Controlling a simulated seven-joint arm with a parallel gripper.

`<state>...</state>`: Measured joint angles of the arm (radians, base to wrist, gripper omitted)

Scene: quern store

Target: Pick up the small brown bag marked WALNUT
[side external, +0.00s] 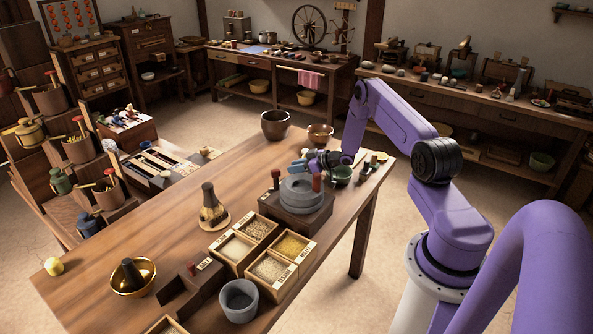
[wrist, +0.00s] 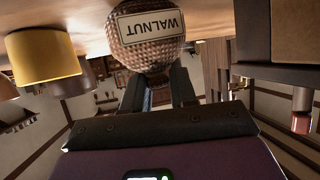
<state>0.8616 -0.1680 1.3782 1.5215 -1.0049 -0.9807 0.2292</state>
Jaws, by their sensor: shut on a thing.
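The small brown bag marked WALNUT (wrist: 150,52) shows at the top of the wrist view, with a woven surface and a pale label that reads upside down. My gripper (wrist: 159,80) is shut on it, one dark finger at each side of its lower part in the picture. In the side external view my gripper (side external: 318,163) is low over the far right part of the table, behind the grey quern stone (side external: 301,193). I cannot make out the bag there, nor tell whether it touches the table.
The quern stands close by on its dark base. A green bowl (side external: 341,175) is just right of my gripper, and a brown bowl (side external: 320,135) and a darker pot (side external: 275,124) stand behind. A grain box (side external: 264,248) is nearer the front.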

